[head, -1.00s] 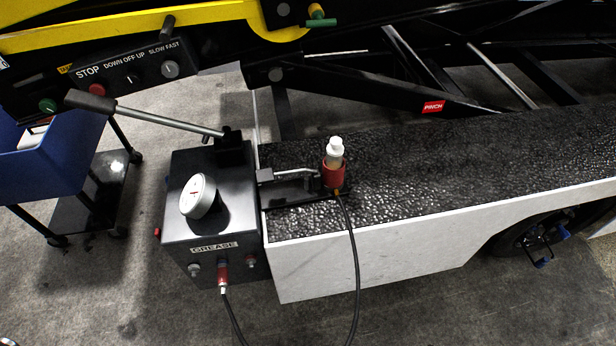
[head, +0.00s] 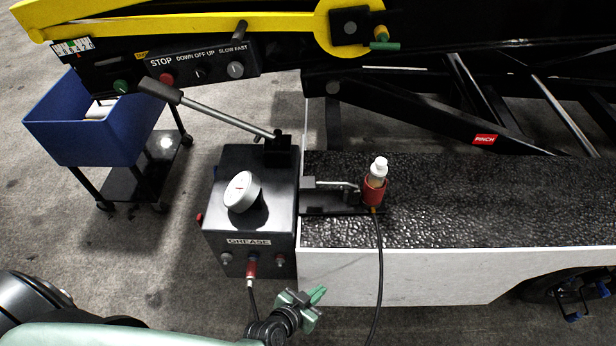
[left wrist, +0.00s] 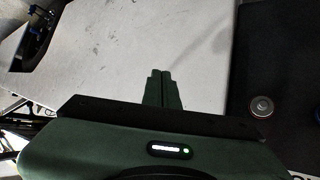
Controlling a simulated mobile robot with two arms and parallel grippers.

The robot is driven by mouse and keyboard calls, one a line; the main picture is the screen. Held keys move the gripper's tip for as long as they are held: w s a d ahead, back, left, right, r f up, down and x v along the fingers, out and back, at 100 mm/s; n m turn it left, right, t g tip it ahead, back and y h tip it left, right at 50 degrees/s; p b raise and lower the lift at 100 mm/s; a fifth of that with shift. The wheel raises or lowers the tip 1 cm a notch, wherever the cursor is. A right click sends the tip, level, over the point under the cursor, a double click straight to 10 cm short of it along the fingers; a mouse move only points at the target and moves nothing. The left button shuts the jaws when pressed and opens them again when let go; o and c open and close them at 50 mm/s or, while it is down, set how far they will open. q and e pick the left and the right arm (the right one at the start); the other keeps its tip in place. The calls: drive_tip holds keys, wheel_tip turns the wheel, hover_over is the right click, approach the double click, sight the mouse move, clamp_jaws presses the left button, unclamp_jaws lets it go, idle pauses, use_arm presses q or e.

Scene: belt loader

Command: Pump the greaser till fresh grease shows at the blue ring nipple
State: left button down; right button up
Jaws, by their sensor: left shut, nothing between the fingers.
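The greaser is a black box (head: 250,210) marked GREASE, with a white round gauge (head: 241,191) on top. Its long pump lever (head: 225,118) slopes up to the left, ending in a dark grip (head: 160,90). A red-collared hose fitting (head: 252,267) is on its front. My left gripper (head: 318,294) is shut and empty, low in front of the white side panel, right of that fitting. In the left wrist view its shut fingers (left wrist: 163,75) point at the white panel.
A white-capped bottle (head: 378,170) in a red holder stands on the black textured deck (head: 450,200), with a hose hanging from it. A control panel (head: 200,68) under the yellow beam is near the lever grip. A blue cart (head: 90,125) stands left. Grey floor lies between.

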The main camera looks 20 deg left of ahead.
use_arm(q)
drive_tip(key=w+d+r+t+p, duration=0.1)
drive_tip(key=w+r+t, duration=0.15)
drive_tip(key=r, duration=0.55)
drive_tip(key=w+d+r+t, duration=0.15)
drive_tip(key=w+r, duration=0.25)
drive_tip(key=r, duration=0.5)
drive_tip(key=w+a+r+n+y+p, duration=0.1)
drive_tip(key=w+a+r+n+y, duration=0.2)
drive_tip(key=a+r+n+y, duration=0.4)
wheel_tip(320, 180, up, 4)
drive_tip(key=shift+a+r+y+p, duration=0.1)
drive_tip(key=shift+a+y+p, duration=0.2)
drive_tip(key=shift+a+y, duration=0.55)
drive_tip(key=shift+w+d+y, duration=0.1)
drive_tip(key=shift+d+y, duration=0.15)
drive_tip(key=shift+w, duration=0.1)
